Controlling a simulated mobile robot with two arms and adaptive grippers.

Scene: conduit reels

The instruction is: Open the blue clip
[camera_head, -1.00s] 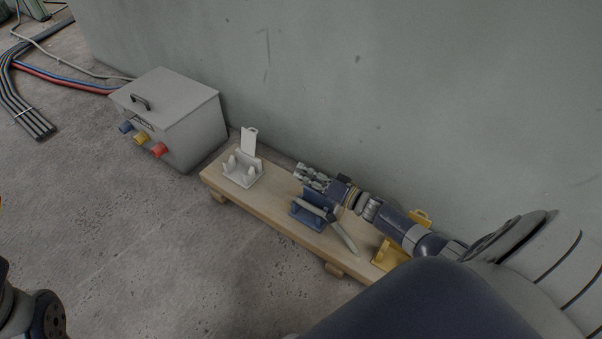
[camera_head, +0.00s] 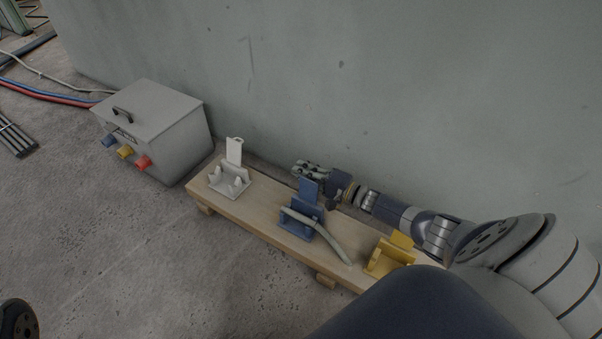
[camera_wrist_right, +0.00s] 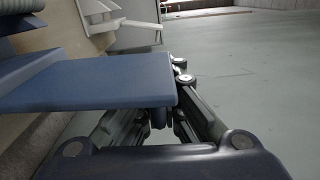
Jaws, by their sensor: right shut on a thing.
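The blue clip (camera_head: 298,224) stands on a wooden board (camera_head: 262,218), with its flap (camera_head: 309,187) standing up at the back. A grey bent tube (camera_head: 325,240) lies in it and runs out to the right. My right gripper (camera_head: 308,168) is at the flap, on the wall side, shut on it; the exact contact is hard to see. In the right wrist view the flap (camera_wrist_right: 100,85) lies across the gripper's fingers (camera_wrist_right: 178,80) and hides part of them.
A white clip (camera_head: 230,180) stands open on the board's left end, and a yellow clip (camera_head: 388,260) stands at the right under my arm. A grey box (camera_head: 155,125) with coloured sockets is left of the board. The wall is close behind. The floor in front is clear.

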